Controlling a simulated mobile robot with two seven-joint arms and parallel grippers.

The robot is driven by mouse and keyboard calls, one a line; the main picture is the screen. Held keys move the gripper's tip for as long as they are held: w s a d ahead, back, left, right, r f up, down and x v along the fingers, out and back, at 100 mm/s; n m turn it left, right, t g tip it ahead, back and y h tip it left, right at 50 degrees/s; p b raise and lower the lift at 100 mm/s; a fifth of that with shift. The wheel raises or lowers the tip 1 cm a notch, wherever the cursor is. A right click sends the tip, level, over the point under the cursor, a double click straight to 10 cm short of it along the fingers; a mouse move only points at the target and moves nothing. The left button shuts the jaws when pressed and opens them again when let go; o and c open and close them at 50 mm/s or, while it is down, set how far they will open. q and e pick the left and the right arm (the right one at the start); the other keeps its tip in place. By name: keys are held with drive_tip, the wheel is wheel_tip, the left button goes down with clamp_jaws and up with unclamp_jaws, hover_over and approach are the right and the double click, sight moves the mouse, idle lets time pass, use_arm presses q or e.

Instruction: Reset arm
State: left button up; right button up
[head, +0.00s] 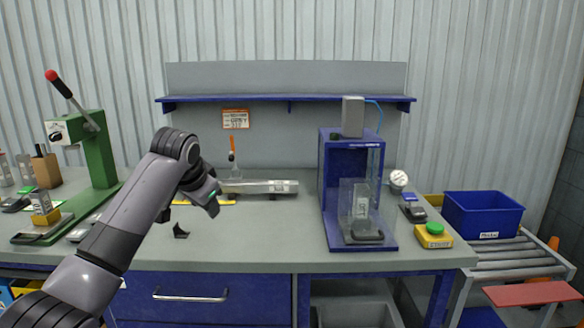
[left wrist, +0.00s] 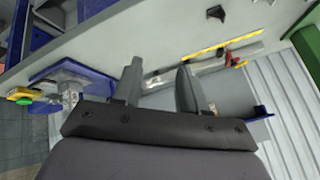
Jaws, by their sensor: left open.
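My left arm reaches in from the lower left in the head view. Its gripper (head: 212,203) is over the middle of the workbench (head: 260,235), in front of a clear and metal bar-like piece (head: 262,187). In the left wrist view the two fingers (left wrist: 160,75) stand apart with nothing between them. The bench top and back panel lie beyond the fingertips. My right gripper is in neither view.
A green lever press (head: 95,150) stands at the left and a blue machine (head: 350,185) at the right. A small black piece (head: 180,231) lies on the bench. A yellow box with a green button (head: 433,236) and a blue bin (head: 484,214) are at right. The front middle bench is clear.

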use_arm(q)
drive_tip(key=s+f+n+h, duration=0.1)
drive_tip(key=s+f, duration=0.3)
drive_tip(key=f, duration=0.6)
drive_tip(key=s+d+f+t, duration=0.1)
drive_tip(key=s+f, duration=0.2)
drive_tip(key=f, duration=0.6)
drive_tip(key=s+f+n+h, duration=0.1)
drive_tip(key=s+f, duration=0.3)
drive_tip(key=f, duration=0.6)
drive_tip(key=s+a+f+n+t, duration=0.1)
drive_tip(key=s+f, duration=0.3)
drive_tip(key=s, duration=0.9)
drive_tip(key=s+a+f+n+t, duration=0.1)
drive_tip(key=s+f, duration=0.2)
drive_tip(key=s, duration=1.1)
drive_tip(key=shift+a+f, duration=0.3)
drive_tip(key=shift+f, duration=0.05)
